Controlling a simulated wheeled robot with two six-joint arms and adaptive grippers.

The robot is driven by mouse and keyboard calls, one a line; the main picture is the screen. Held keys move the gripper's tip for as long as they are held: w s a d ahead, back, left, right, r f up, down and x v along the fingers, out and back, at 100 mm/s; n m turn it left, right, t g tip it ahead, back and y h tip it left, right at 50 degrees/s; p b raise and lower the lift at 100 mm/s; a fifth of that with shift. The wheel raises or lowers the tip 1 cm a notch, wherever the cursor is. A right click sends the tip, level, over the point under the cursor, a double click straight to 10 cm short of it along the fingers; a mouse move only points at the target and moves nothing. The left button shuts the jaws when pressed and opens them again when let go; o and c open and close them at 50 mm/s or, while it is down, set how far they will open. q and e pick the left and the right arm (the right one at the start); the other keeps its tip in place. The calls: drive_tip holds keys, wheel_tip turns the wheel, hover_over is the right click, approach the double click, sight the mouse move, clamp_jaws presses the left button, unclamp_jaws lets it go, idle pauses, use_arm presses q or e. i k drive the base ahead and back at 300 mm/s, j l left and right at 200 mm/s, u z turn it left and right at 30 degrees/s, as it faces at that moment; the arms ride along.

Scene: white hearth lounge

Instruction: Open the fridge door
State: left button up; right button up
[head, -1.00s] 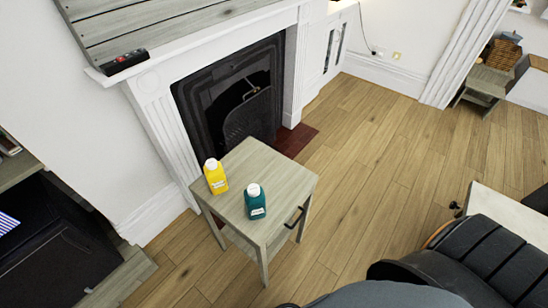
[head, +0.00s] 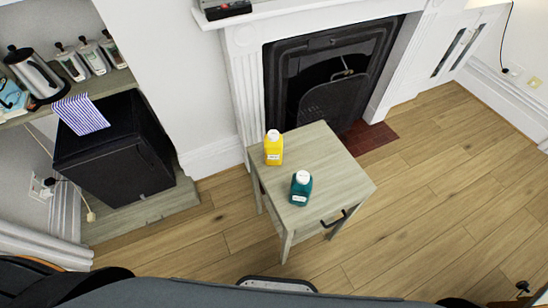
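The fridge (head: 112,172) is a small black box at the left of the head view, under a wooden shelf. Its door appears shut; I cannot make out a handle. A blue-and-white striped cloth (head: 80,115) lies on its top and hangs over the edge. Neither of my grippers is in view; only dark parts of my own body show along the bottom edge.
A small wooden side table (head: 335,170) with a yellow bottle (head: 273,150) and a teal bottle (head: 300,190) stands right of the fridge, before the fireplace (head: 330,75). A kettle (head: 35,75) and several bottles stand on the shelf. Wooden floor (head: 225,225) is clear between fridge and table.

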sight(116, 173)
drive_tip(key=k, duration=0.15)
drive_tip(key=k+u, duration=0.25)
drive_tip(key=u, duration=0.15)
drive_tip(key=k+j+u, duration=0.15)
drive_tip(key=u, duration=0.2)
drive_tip(key=l+u, duration=0.2)
drive_tip(key=u, duration=0.2)
drive_tip(key=l+u, duration=0.45)
drive_tip(key=u, duration=0.3)
drive_tip(key=i+l, duration=0.15)
drive_tip(key=i, duration=0.3)
drive_tip(key=j, duration=0.2)
drive_tip(key=i+j, duration=0.25)
drive_tip(key=i, duration=0.3)
drive_tip(key=i+j+u, duration=0.15)
drive_tip(key=i, duration=0.35)
drive_tip(key=j, duration=0.1)
